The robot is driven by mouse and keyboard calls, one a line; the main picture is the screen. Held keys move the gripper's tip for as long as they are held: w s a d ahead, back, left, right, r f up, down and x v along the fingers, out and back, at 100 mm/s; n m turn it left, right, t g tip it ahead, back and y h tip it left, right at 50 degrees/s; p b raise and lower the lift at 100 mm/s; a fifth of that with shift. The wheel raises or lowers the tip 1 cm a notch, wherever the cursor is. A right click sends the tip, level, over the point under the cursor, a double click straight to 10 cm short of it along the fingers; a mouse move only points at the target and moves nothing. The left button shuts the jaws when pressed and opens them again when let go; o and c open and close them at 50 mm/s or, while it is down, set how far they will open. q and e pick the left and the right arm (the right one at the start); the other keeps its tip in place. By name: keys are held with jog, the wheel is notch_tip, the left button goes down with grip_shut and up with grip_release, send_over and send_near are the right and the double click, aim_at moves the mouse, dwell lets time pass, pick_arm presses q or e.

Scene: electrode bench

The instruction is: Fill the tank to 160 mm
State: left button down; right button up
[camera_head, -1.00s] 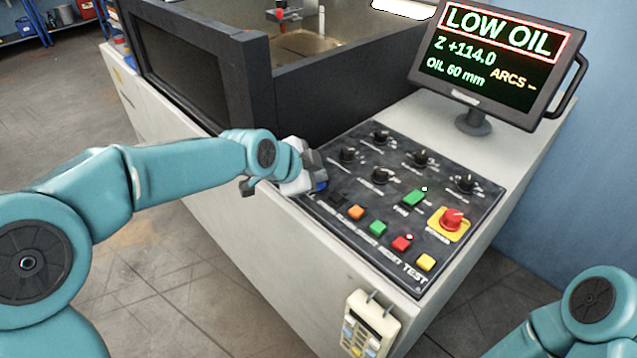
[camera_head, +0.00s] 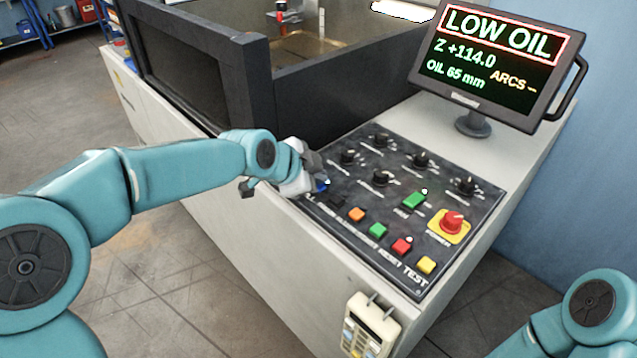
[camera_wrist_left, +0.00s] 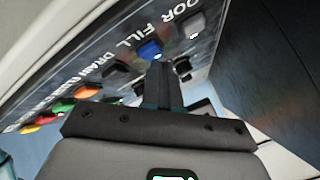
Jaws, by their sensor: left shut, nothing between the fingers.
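The monitor (camera_head: 497,62) shows LOW OIL in a red frame, Z +114.0, OIL 65 mm and ARCS with a dash. The tank (camera_head: 310,45) stands behind the dark wall at the top. My left gripper (camera_head: 318,178) is shut and empty at the left edge of the control panel (camera_head: 345,265). The blue button (camera_wrist_left: 149,50) lies by the FILL label in the left wrist view; the fingertips (camera_wrist_left: 158,68) meet its edge there. I cannot tell how far it is pressed. My right gripper is out of view.
A grey button (camera_wrist_left: 191,25) by the DOOR label and a dark button (camera_wrist_left: 117,72) flank the blue one. Orange (camera_head: 356,214), green, red and yellow buttons follow. A red emergency knob (camera_head: 452,222), several dials and a hanging pendant (camera_head: 368,328) are near.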

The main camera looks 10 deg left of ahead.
pick_arm(q)
jog(key=shift+r, duration=0.5)
jog(key=shift+r+p, duration=1.75)
jog(key=shift+r, duration=0.75)
